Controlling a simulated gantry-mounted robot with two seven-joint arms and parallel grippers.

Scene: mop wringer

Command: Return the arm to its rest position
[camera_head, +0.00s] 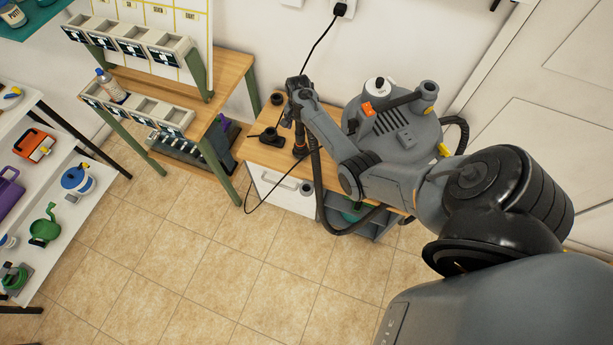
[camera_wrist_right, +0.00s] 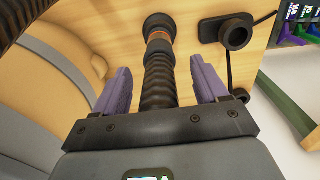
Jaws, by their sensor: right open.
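My right arm reaches in from the right side of the head view, over a wooden-topped cabinet (camera_head: 262,155). My right gripper (camera_wrist_right: 158,78) is open, with its two purple fingers apart. A black ribbed hose (camera_wrist_right: 159,85) lies between the fingers in the right wrist view, with a visible gap on each side. The hose has an orange band and a dark round end. In the head view the right gripper (camera_head: 298,125) is small and partly hidden by its own wrist. My left gripper is not in view.
A grey vacuum-like machine (camera_head: 395,135) stands on the cabinet beside my forearm. A black round fitting (camera_head: 270,137) with a cable lies left of the gripper. A wooden workbench (camera_head: 222,85) and white shelves (camera_head: 75,205) stand left. The tiled floor (camera_head: 200,260) in front is clear.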

